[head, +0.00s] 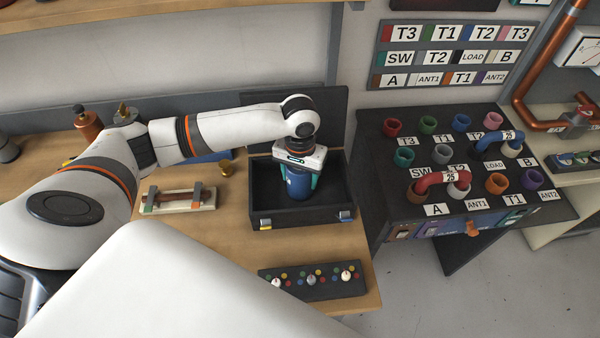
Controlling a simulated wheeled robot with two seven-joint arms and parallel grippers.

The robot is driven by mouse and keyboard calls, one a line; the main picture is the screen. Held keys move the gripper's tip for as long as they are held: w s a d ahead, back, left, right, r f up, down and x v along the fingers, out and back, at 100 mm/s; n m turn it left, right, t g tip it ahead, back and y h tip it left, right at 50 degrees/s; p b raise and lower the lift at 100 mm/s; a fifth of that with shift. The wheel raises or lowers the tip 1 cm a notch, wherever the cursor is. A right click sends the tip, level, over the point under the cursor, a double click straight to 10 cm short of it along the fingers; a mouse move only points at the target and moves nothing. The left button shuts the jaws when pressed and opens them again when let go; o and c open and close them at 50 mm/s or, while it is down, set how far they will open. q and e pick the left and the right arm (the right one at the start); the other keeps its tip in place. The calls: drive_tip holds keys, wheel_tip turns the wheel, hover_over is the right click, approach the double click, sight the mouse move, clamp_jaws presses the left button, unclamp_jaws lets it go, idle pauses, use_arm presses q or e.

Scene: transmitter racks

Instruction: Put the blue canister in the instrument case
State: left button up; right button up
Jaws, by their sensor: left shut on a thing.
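The instrument case (302,220) is a black open box on the wooden bench, with its lid raised at the back and latches on its front wall. The blue canister (299,187) is upright inside the case's opening, near its middle. My left gripper (301,172) points down over the case and is shut on the canister, with teal fingers at its sides. I cannot tell whether the canister's base touches the case floor. My right gripper is not in view.
A black knob panel (312,281) is at the bench's front edge. The rack (395,190) with coloured sockets stands to the right, across a gap.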

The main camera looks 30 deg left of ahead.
use_arm(q)
drive_tip(key=o, duration=1.1)
drive_tip(key=shift+f, duration=0.1)
drive_tip(key=shift+o, duration=0.3)
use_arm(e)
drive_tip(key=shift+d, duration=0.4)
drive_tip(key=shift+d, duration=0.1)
use_arm(q)
wheel_tip(320, 180, up, 11)
drive_tip(key=shift+r+b, duration=0.15)
drive_tip(key=shift+b, duration=1.05)
drive_tip(key=shift+r, duration=0.5)
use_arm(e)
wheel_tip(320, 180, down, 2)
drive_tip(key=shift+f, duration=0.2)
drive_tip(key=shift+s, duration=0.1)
